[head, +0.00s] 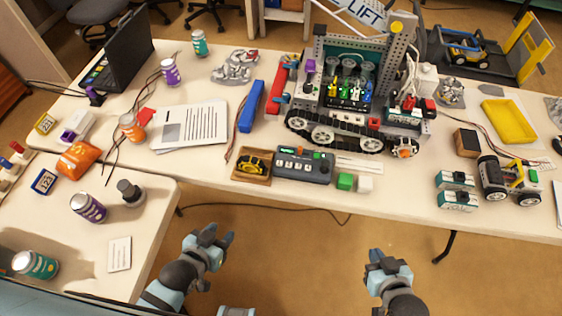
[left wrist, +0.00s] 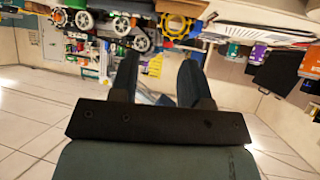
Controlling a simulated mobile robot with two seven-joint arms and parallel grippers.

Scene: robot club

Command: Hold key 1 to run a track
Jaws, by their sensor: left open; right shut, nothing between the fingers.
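A dark grey control box (head: 318,174) with a row of small light keys (head: 296,152) lies near the front edge of the table. The key labels are too small to read surely. Behind it stands a tracked robot (head: 333,136) with black tracks and a tall frame. My left gripper (head: 217,236) is open and empty, in front of the table edge, left of and nearer than the control box. Its two fingers also show apart in the left wrist view (left wrist: 158,80). My right gripper (head: 376,256) is shut and empty in front of the table, right of the box.
Papers (head: 190,125) and a blue bar (head: 251,106) lie farther left. The floor before the table is free.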

